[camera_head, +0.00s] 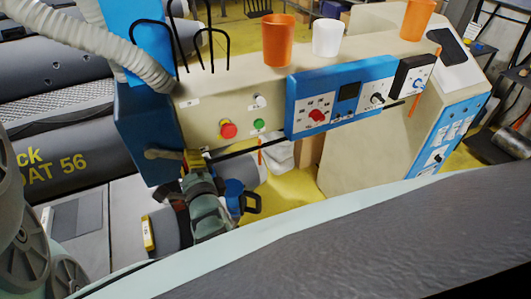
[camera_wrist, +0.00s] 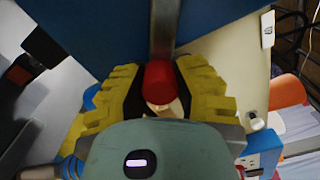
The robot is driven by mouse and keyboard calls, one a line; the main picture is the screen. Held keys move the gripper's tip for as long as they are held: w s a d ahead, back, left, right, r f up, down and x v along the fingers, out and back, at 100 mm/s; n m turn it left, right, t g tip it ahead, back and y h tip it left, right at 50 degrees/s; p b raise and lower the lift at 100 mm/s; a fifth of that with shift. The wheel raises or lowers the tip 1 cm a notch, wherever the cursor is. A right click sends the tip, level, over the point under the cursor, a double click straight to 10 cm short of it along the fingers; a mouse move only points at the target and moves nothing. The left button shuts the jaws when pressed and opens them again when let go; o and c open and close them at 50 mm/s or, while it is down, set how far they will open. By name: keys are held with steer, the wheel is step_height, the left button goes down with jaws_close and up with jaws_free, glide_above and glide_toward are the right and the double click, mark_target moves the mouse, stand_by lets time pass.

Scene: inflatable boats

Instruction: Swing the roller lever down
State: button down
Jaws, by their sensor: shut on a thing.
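The roller lever (camera_head: 163,154) is a grey bar on the blue left end of the beige machine. In the head view it runs roughly level towards my gripper (camera_head: 194,162), which hides its far end. In the wrist view the lever's metal bar (camera_wrist: 163,30) comes down from the top and ends in a red knob (camera_wrist: 159,80). The yellow fingers of my gripper (camera_wrist: 160,92) lie on both sides of the red knob, shut on it.
The machine's control panel (camera_head: 313,100) carries several knobs and buttons. Orange cups (camera_head: 278,40) and a white cup (camera_head: 327,38) stand on its top. A ribbed hose (camera_head: 95,38) hangs at the upper left. A large grey inflatable tube (camera_head: 400,230) fills the front right.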

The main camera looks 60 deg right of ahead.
steer(key=shift+f+m, duration=0.4)
steer(key=shift+f, duration=0.05)
steer(key=c, duration=0.7)
jaws_free()
steer(key=shift+r, duration=0.15)
steer(key=shift+r, duration=0.2)
steer(key=shift+r, duration=4.85)
steer(key=shift+s, duration=0.1)
